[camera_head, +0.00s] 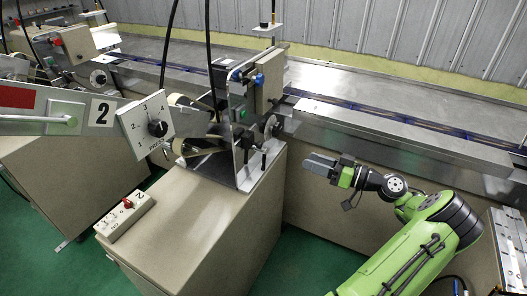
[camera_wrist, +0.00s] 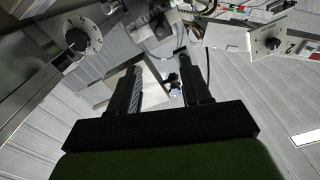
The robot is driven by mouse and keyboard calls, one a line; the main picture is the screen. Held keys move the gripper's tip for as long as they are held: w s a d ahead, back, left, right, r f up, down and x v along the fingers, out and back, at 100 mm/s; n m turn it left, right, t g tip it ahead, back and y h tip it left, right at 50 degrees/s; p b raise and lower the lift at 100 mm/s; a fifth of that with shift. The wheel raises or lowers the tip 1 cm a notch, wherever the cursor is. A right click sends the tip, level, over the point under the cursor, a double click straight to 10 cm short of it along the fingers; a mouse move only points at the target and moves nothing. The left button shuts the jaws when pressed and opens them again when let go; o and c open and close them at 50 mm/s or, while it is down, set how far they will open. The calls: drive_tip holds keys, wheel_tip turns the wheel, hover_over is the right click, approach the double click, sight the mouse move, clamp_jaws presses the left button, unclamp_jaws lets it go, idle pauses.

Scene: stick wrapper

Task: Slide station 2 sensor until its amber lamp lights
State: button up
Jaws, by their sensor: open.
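Small black and blue fittings sit on this bracket; I cannot tell for certain which is the sensor. No lit amber lamp can be made out. My gripper (camera_head: 309,164) is open and empty, to the right of the bracket and apart from it. In the wrist view my gripper (camera_wrist: 158,72) has its two fingers spread. A small dark fitting with a pale tip (camera_wrist: 175,90) shows between them, beyond the fingers.
A dial box (camera_head: 152,127) stands left of the bracket; a switch box (camera_head: 126,215) lies on the cabinet's front left. A long metal conveyor (camera_head: 400,148) runs behind. Black cables (camera_head: 208,40) hang down over the station. Another station (camera_head: 75,45) stands at the far left.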

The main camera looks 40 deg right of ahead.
sight(261, 145)
drive_tip(key=b+x, duration=0.2)
drive_tip(key=x, duration=1.3)
drive_tip(key=shift+w+a, duration=0.2)
drive_tip(key=shift+c, duration=0.3)
clamp_jaws()
